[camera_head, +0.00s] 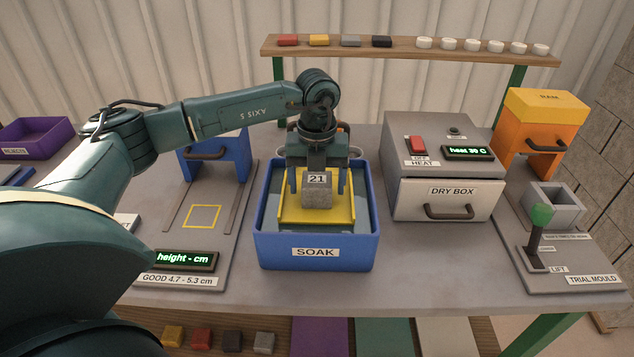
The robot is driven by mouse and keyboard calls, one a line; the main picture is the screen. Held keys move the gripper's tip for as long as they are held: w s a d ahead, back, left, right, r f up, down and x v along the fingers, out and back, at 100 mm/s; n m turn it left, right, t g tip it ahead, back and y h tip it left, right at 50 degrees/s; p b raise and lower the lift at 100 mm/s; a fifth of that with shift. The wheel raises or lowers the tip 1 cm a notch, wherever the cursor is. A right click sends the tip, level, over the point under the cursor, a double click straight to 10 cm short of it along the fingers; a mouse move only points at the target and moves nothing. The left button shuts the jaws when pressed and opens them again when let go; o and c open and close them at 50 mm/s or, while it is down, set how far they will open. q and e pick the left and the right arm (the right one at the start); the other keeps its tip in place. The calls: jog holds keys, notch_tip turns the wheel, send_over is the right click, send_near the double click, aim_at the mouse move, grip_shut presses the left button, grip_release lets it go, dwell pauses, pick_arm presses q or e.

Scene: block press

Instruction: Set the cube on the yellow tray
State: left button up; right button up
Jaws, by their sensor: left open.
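The grey cube (317,194), with a "21" label, is in the blue SOAK tank (315,262), over the yellow tray (290,216). It looks as if it rests on the tray, but its underside contact is hard to make out. My left gripper (318,184) points down into the tank. Its jaws are open, one finger on each side of the cube with a gap between. The gripper body hides the back of the tray. My right gripper is not in view.
Left of the tank is a height gauge (186,261) with a yellow outlined square. A grey DRY BOX (447,190) with a drawer stands close on the right. The trial mould (553,208) with its green-knobbed lever is further right. A shelf (400,47) runs behind.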

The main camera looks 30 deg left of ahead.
aim_at(317, 179)
pick_arm(q)
notch_tip(317, 179, up, 12)
jog(key=b, duration=0.1)
jog(key=shift+f+b, duration=0.15)
jog(key=shift+b, duration=0.25)
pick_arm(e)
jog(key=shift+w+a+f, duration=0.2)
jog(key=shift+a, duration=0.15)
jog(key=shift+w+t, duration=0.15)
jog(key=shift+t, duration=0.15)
